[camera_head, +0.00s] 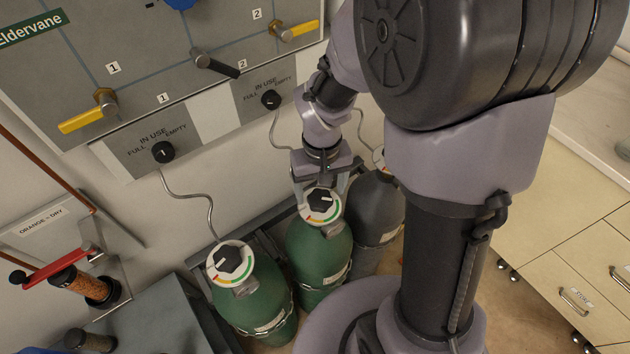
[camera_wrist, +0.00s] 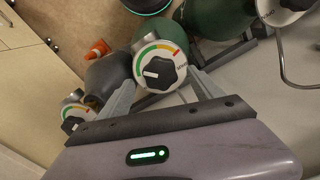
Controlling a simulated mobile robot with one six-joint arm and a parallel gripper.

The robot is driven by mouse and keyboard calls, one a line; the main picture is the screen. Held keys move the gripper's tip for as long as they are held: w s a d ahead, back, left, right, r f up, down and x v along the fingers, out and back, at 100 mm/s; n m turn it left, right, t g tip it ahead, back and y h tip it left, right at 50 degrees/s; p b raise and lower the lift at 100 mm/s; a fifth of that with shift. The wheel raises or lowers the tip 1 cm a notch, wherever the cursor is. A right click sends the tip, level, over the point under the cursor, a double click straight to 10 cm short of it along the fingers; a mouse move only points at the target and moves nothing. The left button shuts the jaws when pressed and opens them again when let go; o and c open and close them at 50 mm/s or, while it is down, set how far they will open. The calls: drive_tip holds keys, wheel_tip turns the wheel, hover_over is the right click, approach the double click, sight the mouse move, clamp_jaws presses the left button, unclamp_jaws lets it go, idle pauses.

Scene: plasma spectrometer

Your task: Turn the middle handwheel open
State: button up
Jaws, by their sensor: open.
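The middle handwheel (camera_head: 321,200) is a black knob on a round white dial with a coloured arc, on top of a green cylinder (camera_head: 318,249). In the wrist view the middle handwheel (camera_wrist: 159,73) has a white pointer mark and lies just beyond and between my fingers. My gripper (camera_head: 322,190) is open around the near side of the dial, with one finger to each side. In the wrist view my gripper (camera_wrist: 162,88) holds nothing. I cannot tell whether either finger touches the dial.
A left green cylinder with its handwheel (camera_head: 230,260) stands close by. A grey cylinder (camera_head: 375,205) stands at the right, partly behind my arm. The wall panel (camera_head: 130,60) with yellow-handled valves is behind. An orange object (camera_wrist: 99,48) lies on the floor.

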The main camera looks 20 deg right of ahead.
sight(320, 200)
drive_tip(key=shift+f, duration=1.35)
drive_tip(key=shift+c, duration=0.4)
drive_tip(key=c, duration=1.3)
drive_tip(key=n+p, duration=0.1)
drive_tip(key=n, duration=0.2)
drive_tip(key=shift+r+n, duration=0.1)
drive_tip(key=shift+n, duration=1.4)
drive_tip(key=shift+p, duration=0.3)
